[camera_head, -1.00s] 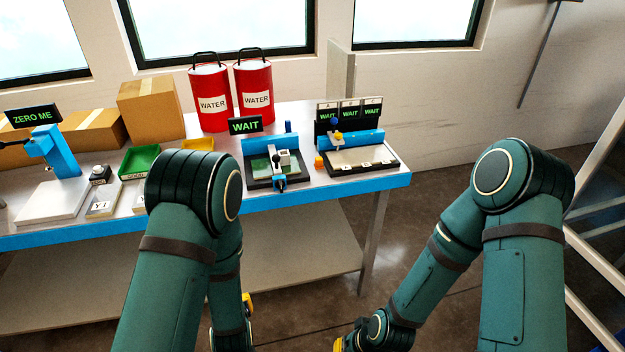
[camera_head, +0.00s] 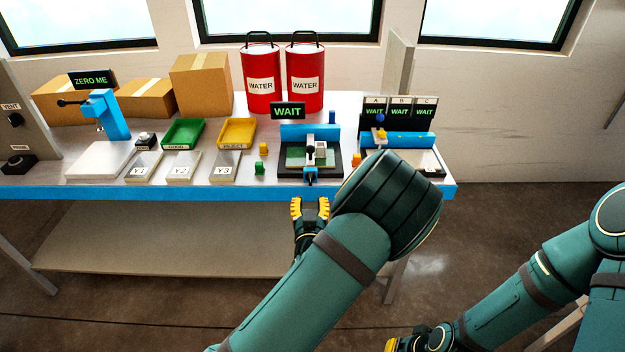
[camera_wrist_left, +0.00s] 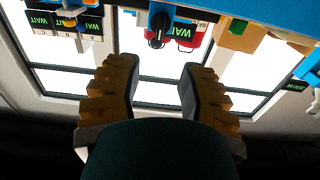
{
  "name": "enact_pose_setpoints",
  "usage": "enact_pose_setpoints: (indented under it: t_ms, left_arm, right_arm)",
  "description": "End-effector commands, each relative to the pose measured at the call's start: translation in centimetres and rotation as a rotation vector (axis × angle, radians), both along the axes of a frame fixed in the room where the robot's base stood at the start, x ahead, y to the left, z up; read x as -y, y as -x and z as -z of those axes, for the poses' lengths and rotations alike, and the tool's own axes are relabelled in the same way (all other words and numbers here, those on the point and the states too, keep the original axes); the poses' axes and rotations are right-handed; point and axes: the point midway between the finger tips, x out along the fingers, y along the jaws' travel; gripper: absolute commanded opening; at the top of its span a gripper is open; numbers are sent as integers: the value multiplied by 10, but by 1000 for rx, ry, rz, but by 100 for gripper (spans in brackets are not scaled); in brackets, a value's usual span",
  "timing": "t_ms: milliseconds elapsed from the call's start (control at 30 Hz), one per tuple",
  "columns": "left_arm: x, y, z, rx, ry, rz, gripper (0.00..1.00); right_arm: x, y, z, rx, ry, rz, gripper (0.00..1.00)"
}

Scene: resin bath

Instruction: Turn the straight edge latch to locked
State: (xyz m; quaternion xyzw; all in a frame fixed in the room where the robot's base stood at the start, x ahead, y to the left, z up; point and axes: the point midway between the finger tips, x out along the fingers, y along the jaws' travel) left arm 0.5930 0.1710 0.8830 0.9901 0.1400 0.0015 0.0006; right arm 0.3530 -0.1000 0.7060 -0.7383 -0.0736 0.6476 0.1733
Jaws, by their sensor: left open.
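The fixture with the straight edge is a black-based station (camera_head: 297,175) with a blue back rail, under a WAIT sign. My left gripper (camera_head: 310,202) is open and empty, just below and in front of the table edge under the latch. Its spread fingers (camera_wrist_left: 158,68) show in the wrist view. My right gripper (camera_head: 392,345) is partly cut off at the bottom.
The blue table edge (camera_head: 215,192) lies between my left gripper and the tabletop. A second station (camera_head: 405,150) with A, B, C signs stands right, partly hidden by my left arm. Small green and yellow blocks (camera_head: 260,168) sit left of the fixture. Red water cans (camera_head: 262,85) stand behind.

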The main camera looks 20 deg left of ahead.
Motion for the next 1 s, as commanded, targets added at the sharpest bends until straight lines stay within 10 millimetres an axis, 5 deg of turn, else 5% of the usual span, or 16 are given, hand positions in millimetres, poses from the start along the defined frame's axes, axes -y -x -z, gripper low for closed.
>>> enact_pose_setpoints:
  t_ms: [500,967,1000]
  left_arm:
    - [-24,-85,1,-1,-1,1,39]
    - [-27,-95,0,-2,0,0,42]
    - [-27,-94,0,-2,0,0,28]
  right_arm:
    - [1,-2,11,5,2,2,0]
    - [1,-3,12,5,2,2,0]
    - [1,-3,12,5,2,2,0]
